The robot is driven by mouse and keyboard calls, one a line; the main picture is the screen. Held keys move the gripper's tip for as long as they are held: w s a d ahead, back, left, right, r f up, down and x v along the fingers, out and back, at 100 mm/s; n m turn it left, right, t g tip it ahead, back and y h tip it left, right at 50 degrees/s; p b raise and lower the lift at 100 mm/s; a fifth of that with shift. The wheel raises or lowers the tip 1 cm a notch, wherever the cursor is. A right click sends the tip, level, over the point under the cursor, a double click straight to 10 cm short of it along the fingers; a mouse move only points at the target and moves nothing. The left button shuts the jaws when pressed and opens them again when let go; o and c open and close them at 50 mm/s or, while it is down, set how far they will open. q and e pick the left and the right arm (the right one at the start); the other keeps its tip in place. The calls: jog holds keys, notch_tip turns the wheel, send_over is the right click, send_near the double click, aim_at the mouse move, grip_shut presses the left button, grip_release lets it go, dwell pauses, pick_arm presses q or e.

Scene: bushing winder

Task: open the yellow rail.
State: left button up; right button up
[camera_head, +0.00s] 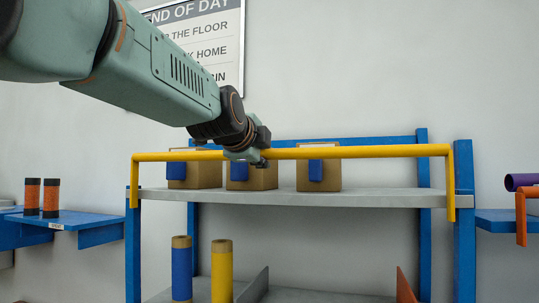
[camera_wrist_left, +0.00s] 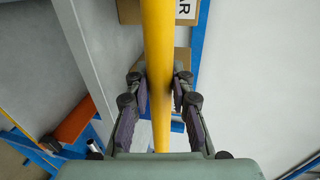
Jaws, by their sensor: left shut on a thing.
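The yellow rail (camera_head: 370,151) is a long bar with bent-down ends, running across the front of a blue rack above its grey shelf. My left gripper (camera_head: 259,157) is on the bar near its middle, its arm coming in from the upper left. In the left wrist view the yellow rail (camera_wrist_left: 158,70) runs between the two fingers of the left gripper (camera_wrist_left: 160,95), which are shut on it. The rail's ends hang down at the rack's left and right posts. My right gripper is not in view.
Several cardboard boxes with blue labels (camera_head: 318,175) stand on the grey shelf (camera_head: 300,197) behind the rail. Below stand a blue tube (camera_head: 181,270) and a yellow tube (camera_head: 222,272).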

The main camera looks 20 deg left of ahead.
pick_arm(q)
grip_shut()
jog(key=shift+w, duration=0.1)
jog(key=shift+w+f, duration=0.1)
jog(key=shift+w, duration=0.1)
